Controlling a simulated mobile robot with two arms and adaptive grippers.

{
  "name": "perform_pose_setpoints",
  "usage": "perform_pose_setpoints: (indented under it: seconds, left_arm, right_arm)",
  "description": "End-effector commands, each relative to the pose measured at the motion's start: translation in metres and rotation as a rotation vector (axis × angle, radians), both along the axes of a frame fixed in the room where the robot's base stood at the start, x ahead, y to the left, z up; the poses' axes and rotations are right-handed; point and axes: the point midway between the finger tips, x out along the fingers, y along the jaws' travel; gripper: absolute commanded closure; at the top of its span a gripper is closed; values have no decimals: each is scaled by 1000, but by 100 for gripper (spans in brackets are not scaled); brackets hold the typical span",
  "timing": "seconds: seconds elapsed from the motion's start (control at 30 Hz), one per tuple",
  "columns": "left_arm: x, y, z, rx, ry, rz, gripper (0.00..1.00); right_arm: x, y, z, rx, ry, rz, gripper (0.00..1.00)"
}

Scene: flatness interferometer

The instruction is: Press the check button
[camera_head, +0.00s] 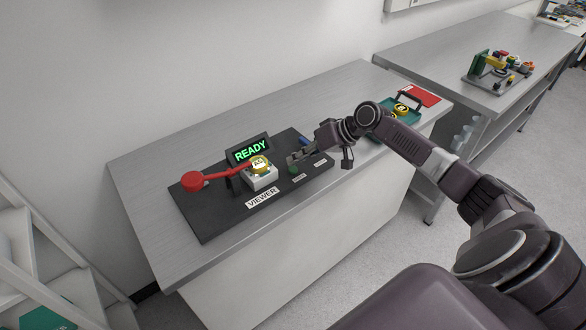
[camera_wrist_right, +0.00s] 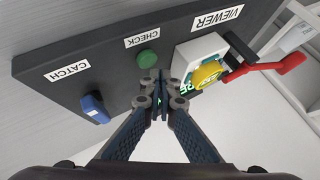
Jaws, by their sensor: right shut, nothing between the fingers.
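The green round check button (camera_wrist_right: 148,59) sits beside the CHECK label (camera_wrist_right: 142,41) on the dark viewer board. It also shows in the head view (camera_head: 294,169), just below the gripper. My right gripper (camera_head: 294,158) is shut and empty. In the wrist view its closed fingertips (camera_wrist_right: 161,78) show right next to the button, slightly overlapping its edge in the picture. I cannot tell whether they touch it. The display (camera_head: 250,150) reads READY in green. My left gripper is not in view.
A yellow disc (camera_head: 259,163) sits on a white block (camera_head: 262,179), beside a red-handled lever (camera_head: 192,180). A blue catch (camera_wrist_right: 95,109) is on the board (camera_head: 207,226). A green tray (camera_head: 387,129) and red sheet (camera_head: 419,95) lie to the right. The bench's left end is clear.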

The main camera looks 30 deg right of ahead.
Motion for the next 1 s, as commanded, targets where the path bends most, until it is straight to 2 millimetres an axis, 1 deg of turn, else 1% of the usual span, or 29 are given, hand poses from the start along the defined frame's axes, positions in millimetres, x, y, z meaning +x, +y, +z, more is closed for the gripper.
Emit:
perform_pose_setpoints:
  seconds: [0.27, 0.57, 1.0]
  left_arm:
    - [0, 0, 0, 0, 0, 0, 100]
    - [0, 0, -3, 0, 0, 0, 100]
    - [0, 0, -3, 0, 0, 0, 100]
  right_arm:
    - [0, 0, 0, 0, 0, 0, 100]
    - [0, 0, -9, 1, 0, -1, 100]
    - [0, 0, -9, 0, 0, 0, 100]
